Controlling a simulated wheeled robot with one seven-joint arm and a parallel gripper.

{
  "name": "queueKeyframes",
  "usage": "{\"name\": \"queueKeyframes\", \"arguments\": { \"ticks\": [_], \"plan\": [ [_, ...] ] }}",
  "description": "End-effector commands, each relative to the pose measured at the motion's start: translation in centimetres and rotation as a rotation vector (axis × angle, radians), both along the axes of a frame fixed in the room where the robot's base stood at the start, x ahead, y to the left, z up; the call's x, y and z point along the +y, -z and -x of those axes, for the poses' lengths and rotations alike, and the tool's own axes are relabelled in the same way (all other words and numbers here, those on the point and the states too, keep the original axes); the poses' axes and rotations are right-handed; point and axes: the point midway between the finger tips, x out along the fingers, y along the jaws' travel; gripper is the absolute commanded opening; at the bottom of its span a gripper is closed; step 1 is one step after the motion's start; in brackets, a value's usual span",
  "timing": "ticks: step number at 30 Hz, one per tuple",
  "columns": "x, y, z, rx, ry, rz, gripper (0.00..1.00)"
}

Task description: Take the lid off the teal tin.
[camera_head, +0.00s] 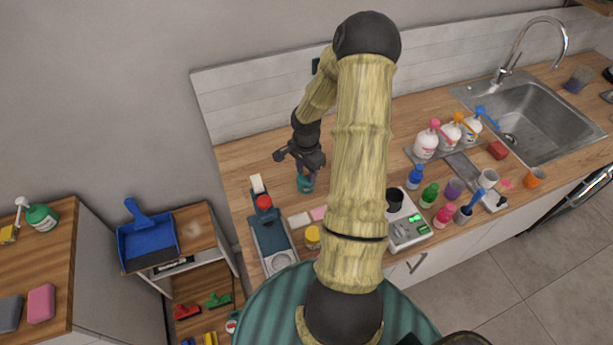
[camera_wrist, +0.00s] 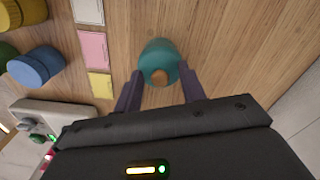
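The teal tin (camera_wrist: 157,53) stands on the wooden counter in the wrist view. Its lid is on, and a brown knob (camera_wrist: 160,77) shows on top. In the head view the tin (camera_head: 306,184) is partly hidden beneath my gripper (camera_head: 302,164). In the wrist view my gripper (camera_wrist: 159,75) is open, with one dark finger on each side of the knob. I see a gap between each finger and the knob. I cannot tell whether the fingertips touch the lid.
White, pink and yellow cards (camera_wrist: 93,48) lie left of the tin, with blue (camera_wrist: 35,67) and other jars beyond. A scale-like device with a red cap (camera_head: 264,202) stands front left. Bottles and cups crowd the right. Bare counter (camera_head: 240,160) lies left of the tin.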

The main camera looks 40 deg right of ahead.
Motion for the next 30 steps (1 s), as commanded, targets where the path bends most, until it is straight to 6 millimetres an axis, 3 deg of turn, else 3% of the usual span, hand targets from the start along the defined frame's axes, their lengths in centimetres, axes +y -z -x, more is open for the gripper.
{"name": "queueKeyframes", "arguments": {
  "ticks": [13, 16, 30],
  "plan": [
    [0.0, 0.1, 0.3, 0.006, 0.003, -0.002, 0.18],
    [-0.1, -0.6, 0.2, 0.005, 0.002, -0.001, 0.01],
    [-0.2, -8.4, 0.1, 0.0, 0.005, 0.001, 0.0]
  ]
}}
